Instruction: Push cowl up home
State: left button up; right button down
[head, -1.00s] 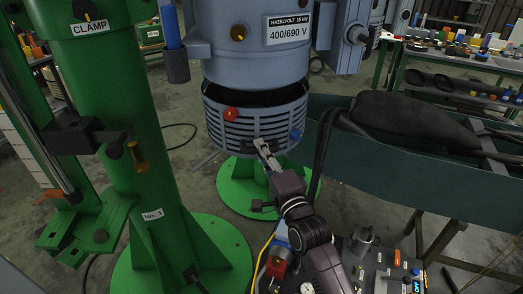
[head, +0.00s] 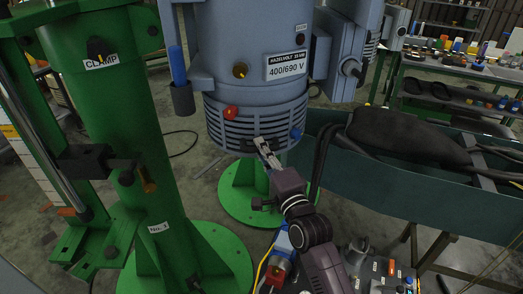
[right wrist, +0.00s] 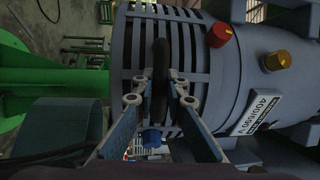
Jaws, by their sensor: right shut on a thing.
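The cowl (head: 218,128) is a blue-grey slatted ring at the bottom of the blue-grey motor housing (head: 240,75). Its upper edge meets the housing, with no dark gap visible on the near side. My right gripper (head: 264,147) comes from below and is shut on the cowl's dark handle. In the right wrist view the handle (right wrist: 160,75) lies between the two fingers, in front of the cowl slats (right wrist: 130,65). A red knob (head: 230,112) and a blue knob (head: 295,133) sit at the cowl's rim. My left gripper is not in view.
A green clamp column (head: 115,130) stands left of the motor. A green foot (head: 245,195) stands on the floor below it. A long blue-green trough (head: 400,175) with black cables lies to the right. A control panel (head: 375,270) is at the front right.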

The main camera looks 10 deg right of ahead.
jog(key=shift+r, duration=0.7)
jog(key=c, duration=2)
grip_release()
jog(key=shift+o, duration=0.3)
jog(key=shift+f, duration=0.2)
jog(key=shift+s+f, duration=0.15)
jog(key=shift+s, duration=0.05)
jog(key=v, duration=1.1)
jog(key=shift+s, duration=0.4)
jog(key=shift+w+f, duration=0.1)
jog(key=shift+f, duration=0.05)
